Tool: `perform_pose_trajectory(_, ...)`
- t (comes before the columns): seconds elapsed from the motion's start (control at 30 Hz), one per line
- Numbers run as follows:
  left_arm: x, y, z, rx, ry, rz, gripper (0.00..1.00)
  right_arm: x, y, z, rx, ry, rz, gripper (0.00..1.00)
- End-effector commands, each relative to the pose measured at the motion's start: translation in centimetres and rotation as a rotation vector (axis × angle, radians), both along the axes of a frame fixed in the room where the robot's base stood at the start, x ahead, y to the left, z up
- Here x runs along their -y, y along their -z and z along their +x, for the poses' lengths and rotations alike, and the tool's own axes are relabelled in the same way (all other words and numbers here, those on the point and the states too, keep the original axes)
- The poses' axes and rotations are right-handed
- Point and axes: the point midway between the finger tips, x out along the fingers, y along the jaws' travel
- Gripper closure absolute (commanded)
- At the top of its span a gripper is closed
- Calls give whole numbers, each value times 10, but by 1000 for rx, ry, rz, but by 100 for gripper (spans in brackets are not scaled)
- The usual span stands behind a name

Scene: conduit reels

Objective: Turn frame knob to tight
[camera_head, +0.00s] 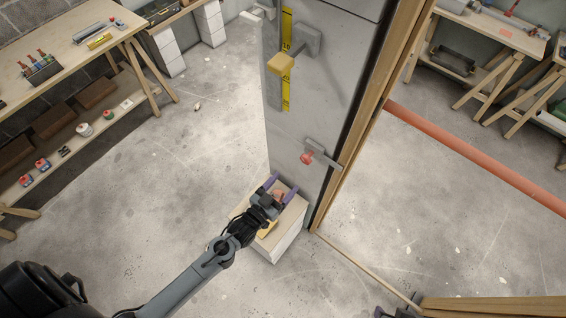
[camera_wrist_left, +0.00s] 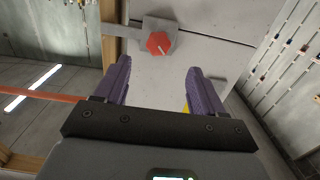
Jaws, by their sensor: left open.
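The red frame knob (camera_head: 306,158) sits on a grey bracket low on the tall grey panel. In the left wrist view the knob (camera_wrist_left: 158,43) is a red hexagon with a small pale mark, on a grey plate with a bar running left. My left gripper (camera_head: 281,184) has purple fingers spread apart, below and left of the knob. In the left wrist view the open fingers (camera_wrist_left: 158,66) point toward the knob, with clear space between them. A dark piece at the bottom edge (camera_head: 392,308) looks like part of my right gripper, mostly cut off.
A pale box (camera_head: 285,240) stands on the floor under my left gripper. Higher on the panel are a yellow scale (camera_head: 286,45) and a yellow-ended handle (camera_head: 280,65). A wooden post (camera_head: 372,105) edges the panel. A reddish pipe (camera_head: 470,155) crosses at right. Floor at left is clear.

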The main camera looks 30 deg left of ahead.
Motion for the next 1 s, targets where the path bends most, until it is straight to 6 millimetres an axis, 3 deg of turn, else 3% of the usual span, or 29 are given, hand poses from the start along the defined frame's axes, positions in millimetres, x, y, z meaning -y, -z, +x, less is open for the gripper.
perform_pose_trajectory(0.03,1,3,6,13,0,-2,31,0,9,-1,-2,1,1,57)
perform_pose_trajectory(0.17,1,1,14,27,0,-3,31,-1,15,-3,-8,2,4,57)
perform_pose_trajectory(0.37,4,-2,35,31,0,-2,31,-1,12,-3,-7,3,5,57)
perform_pose_trajectory(0.8,14,-1,101,30,0,-2,31,0,6,-2,-3,-1,-1,57)
perform_pose_trajectory(1.0,16,-1,117,29,0,-3,31,1,6,-1,-2,-4,-6,57)
